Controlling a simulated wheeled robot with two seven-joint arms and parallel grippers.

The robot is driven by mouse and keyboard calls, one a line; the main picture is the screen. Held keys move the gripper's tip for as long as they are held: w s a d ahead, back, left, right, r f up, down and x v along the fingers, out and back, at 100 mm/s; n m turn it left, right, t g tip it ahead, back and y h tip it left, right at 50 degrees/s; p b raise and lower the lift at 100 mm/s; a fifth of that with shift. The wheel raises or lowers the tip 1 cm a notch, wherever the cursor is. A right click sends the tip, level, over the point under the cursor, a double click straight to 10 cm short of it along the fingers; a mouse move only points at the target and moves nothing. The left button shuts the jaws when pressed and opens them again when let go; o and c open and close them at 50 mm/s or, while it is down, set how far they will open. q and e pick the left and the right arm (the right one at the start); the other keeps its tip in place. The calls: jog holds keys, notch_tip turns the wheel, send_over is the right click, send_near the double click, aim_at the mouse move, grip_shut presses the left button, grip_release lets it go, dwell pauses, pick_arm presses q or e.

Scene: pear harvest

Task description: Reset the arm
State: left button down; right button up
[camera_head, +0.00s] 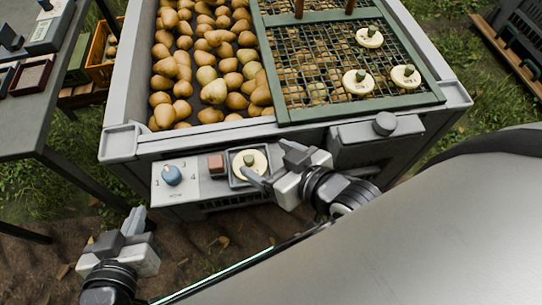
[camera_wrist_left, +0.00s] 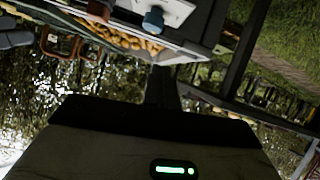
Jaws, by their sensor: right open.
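My left gripper (camera_head: 128,222) hangs low at the left, over bare soil in front of the crate, apart from the control panel. Nothing shows in it, and I cannot tell whether its fingers are apart. My right gripper (camera_head: 270,165) is open, with its fingers spread just right of a cream disc (camera_head: 243,169) with a green knob. That disc sits in a small square tray (camera_head: 234,181) on the crate's front. I cannot tell whether a fingertip touches the disc.
A grey crate (camera_head: 121,95) of pears has a green-framed mesh (camera_head: 340,111) bearing three cream discs. Its front panel has a blue knob (camera_head: 172,175) and a red block (camera_head: 216,163). A dark table (camera_head: 40,105) stands left.

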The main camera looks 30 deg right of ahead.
pick_arm(q)
jog(key=shift+r, duration=0.1)
jog(key=r+p, duration=0.1)
jog(key=p, duration=0.2)
jog(key=r+p, duration=0.1)
jog(key=p, duration=0.2)
jog(key=r+g+p, duration=0.1)
jog(key=r+p, duration=0.1)
jog(key=p, duration=0.2)
jog(key=shift+a, duration=0.35)
pick_arm(e)
jog(key=r, duration=0.2)
jog(key=r+g, duration=0.1)
jog(key=r, duration=0.1)
jog(key=shift+d+h, duration=0.3)
